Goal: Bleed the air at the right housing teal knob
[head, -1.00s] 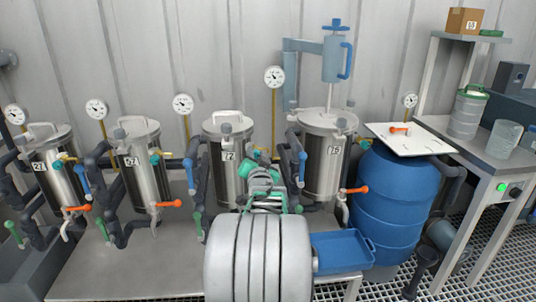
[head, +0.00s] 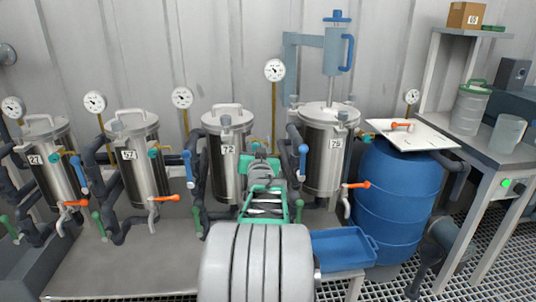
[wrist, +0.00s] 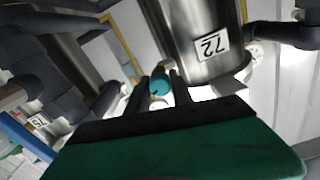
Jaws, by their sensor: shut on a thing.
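In the head view the housing labelled 75 (head: 323,165) is the rightmost steel vessel, with its teal knob (head: 369,138) at upper right and an orange-handled valve below. The housing labelled 72 (head: 220,168) stands to its left. My gripper (wrist: 162,88) is in front of the gap between these two. In the wrist view its dark fingers stand on either side of a teal knob (wrist: 161,84) beside the vessel labelled 72, and are shut on it. In the head view my arm hides that knob and my fingertips.
A blue tray (head: 343,249) lies right of my arm. A blue barrel (head: 388,205) with a white board (head: 425,138) on top stands farther right. Pipes with a blue handle (head: 303,162) stand between the two right housings. Bare bench (head: 140,262) shows at left.

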